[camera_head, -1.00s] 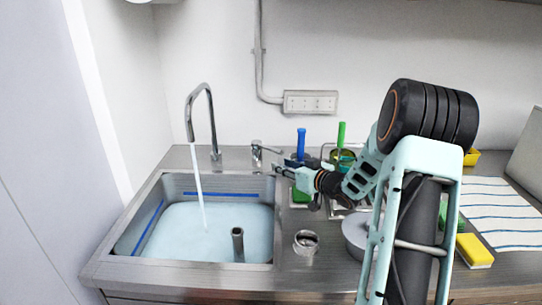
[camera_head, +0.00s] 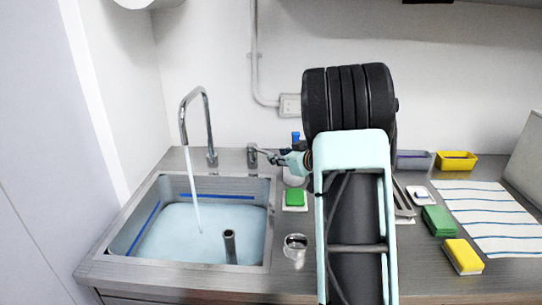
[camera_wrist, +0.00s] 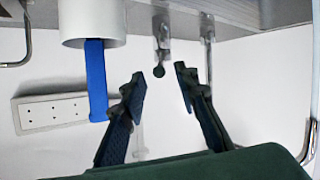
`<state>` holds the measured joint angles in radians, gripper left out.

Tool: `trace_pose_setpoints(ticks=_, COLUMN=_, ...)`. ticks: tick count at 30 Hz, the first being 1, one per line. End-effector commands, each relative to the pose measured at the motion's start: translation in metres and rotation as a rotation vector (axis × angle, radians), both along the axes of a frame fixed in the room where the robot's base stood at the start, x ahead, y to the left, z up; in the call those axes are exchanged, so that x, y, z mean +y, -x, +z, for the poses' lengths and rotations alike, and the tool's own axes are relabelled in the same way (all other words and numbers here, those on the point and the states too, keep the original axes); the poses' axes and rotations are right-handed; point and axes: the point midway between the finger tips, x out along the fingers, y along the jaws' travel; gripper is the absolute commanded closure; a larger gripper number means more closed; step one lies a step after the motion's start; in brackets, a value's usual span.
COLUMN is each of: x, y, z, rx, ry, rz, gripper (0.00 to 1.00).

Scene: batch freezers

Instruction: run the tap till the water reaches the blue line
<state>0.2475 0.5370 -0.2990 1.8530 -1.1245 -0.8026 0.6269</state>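The curved metal tap (camera_head: 208,125) runs a thin stream of water (camera_head: 194,190) into the steel sink (camera_head: 262,222). The pale blue water (camera_head: 175,232) covers the sink floor; its surface lies below the blue line (camera_head: 218,196) on the back wall, with a narrow strip of bare steel between. The tap's valve (camera_head: 252,156) stands right of the spout. My gripper (camera_head: 270,157) is beside it on the right. In the wrist view my gripper (camera_wrist: 162,76) is open, with the valve's dark-ended lever (camera_wrist: 159,71) near the gap between the fingertips; contact is unclear.
A standpipe (camera_head: 229,246) rises from the sink. A metal cup (camera_head: 295,246), a green sponge (camera_head: 294,197), a blue-topped bottle (camera_head: 296,138) and a yellow sponge (camera_head: 463,256) are on the counter. A striped cloth (camera_head: 490,215) lies right. My arm hides the counter's middle.

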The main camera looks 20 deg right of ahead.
Motion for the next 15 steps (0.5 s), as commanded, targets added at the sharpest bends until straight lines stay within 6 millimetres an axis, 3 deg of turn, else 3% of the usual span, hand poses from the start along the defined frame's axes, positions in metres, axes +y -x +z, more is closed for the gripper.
trace_pose_setpoints(ticks=6, x=0.007, y=-0.034, z=-0.014, rx=0.000, ry=0.001, rz=0.001, gripper=0.72)
trace_pose_setpoints(ticks=15, x=0.010, y=-0.052, z=-0.021, rx=-0.001, ry=0.000, rz=0.000, gripper=0.72)
